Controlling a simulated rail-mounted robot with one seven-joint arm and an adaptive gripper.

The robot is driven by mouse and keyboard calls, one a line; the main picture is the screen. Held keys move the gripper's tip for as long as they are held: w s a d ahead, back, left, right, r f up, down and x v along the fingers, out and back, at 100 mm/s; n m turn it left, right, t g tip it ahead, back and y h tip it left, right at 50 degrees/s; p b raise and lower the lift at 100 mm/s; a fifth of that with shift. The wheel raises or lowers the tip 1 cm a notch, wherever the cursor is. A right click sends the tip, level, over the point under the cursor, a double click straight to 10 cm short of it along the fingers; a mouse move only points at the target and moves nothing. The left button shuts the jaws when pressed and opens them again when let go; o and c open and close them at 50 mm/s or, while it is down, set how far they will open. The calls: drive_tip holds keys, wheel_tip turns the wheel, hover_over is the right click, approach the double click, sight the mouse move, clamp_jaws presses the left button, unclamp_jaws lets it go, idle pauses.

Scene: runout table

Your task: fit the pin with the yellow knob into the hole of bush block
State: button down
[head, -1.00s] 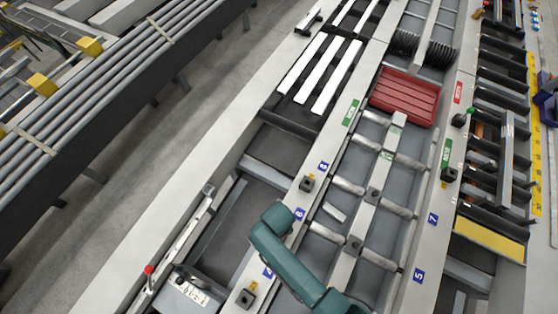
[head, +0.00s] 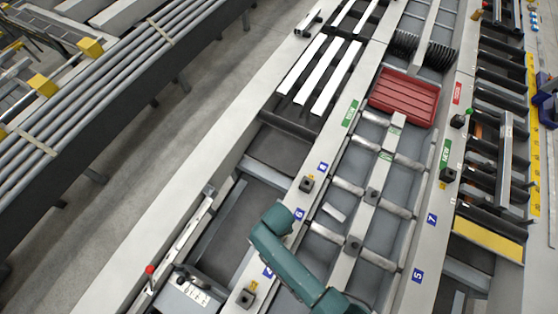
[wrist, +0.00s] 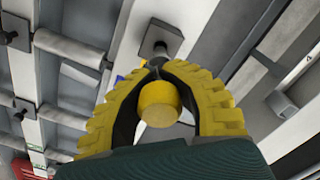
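The pin's yellow knob (wrist: 158,103) shows in the wrist view between the yellow fingers of my gripper (wrist: 156,66). The fingers' dark inner pads come together just beyond the knob, and the gripper looks shut on the pin. The pin's shaft is mostly hidden by the knob and fingertips. A grey square bush block (wrist: 161,38) with a dark centre lies just past the fingertips on a pale rail. I cannot tell whether the pin touches it. In the head view my gripper is out of sight.
In the head view, similar dark blocks stand on the left rail (head: 306,184) and the middle beam (head: 353,243). A red tray (head: 404,97) lies farther up. A red-knobbed piece (head: 150,271) stands at lower left. Rollers (head: 327,232) flank the middle beam.

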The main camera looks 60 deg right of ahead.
drive_tip(key=shift+f, duration=0.15)
drive_tip(key=shift+f+b, duration=0.35)
drive_tip(key=shift+b, duration=0.05)
drive_tip(key=shift+f+b, duration=1.85)
drive_tip(key=shift+f, duration=0.55)
drive_tip(key=c, duration=1.1)
unclamp_jaws()
drive_tip(key=shift+r, duration=0.1)
wheel_tip(320, 180, up, 12)
